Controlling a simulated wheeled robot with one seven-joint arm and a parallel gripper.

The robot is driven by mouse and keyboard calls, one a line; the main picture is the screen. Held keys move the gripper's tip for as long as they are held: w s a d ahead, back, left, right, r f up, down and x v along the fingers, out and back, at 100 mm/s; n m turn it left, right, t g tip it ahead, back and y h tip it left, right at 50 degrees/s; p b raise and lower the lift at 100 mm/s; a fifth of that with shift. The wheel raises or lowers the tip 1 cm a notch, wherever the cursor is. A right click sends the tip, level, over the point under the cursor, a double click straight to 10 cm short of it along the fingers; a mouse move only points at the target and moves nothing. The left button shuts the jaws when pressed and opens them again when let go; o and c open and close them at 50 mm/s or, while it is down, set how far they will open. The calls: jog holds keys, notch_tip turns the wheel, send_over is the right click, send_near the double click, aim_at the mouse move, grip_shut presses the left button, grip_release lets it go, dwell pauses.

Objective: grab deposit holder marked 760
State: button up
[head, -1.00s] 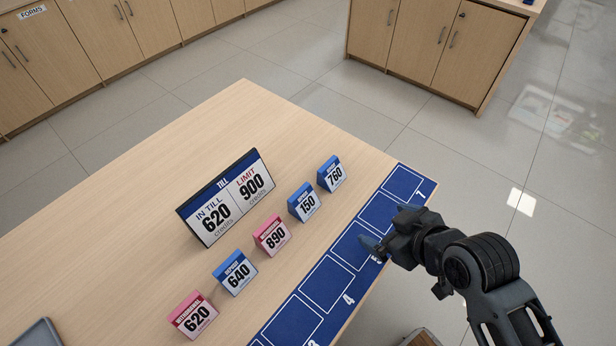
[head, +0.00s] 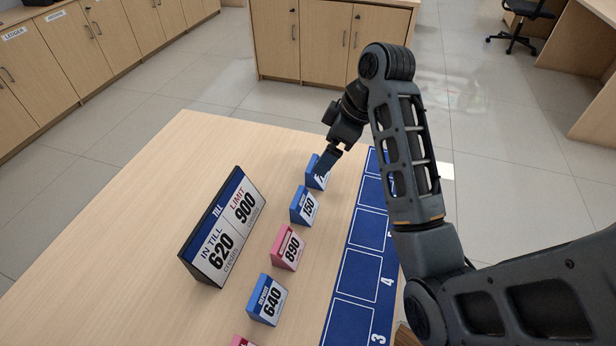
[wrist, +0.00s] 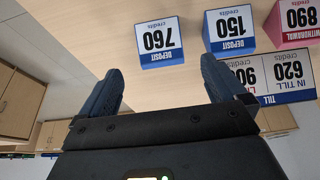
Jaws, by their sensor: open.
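The blue deposit holder marked 760 (wrist: 161,42) stands upright on the counter in the wrist view, upside down there, ahead of and between my open fingers. In the head view the 760 holder (head: 315,178) is at the far end of the row, its number partly covered by my gripper (head: 328,160). My gripper also shows in the wrist view (wrist: 162,82), open and empty, its two fingers apart. The gap between the fingertips and the holder is hard to judge in the head view.
The deposit 150 holder (head: 303,206) stands close beside it, then the pink 890 holder (head: 288,247) and the deposit 640 holder (head: 267,300). The till sign (head: 225,228) stands left of the row. A blue numbered mat (head: 358,275) runs along the right counter edge.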

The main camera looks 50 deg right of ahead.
jog(key=x, duration=0.7)
jog(key=shift+a+f+b, duration=0.1)
jog(key=shift+f+b, duration=0.1)
jog(key=shift+b, duration=0.1)
jog(key=shift+c, duration=0.3)
jog(key=c, duration=1)
jog(key=shift+w+r, duration=0.1)
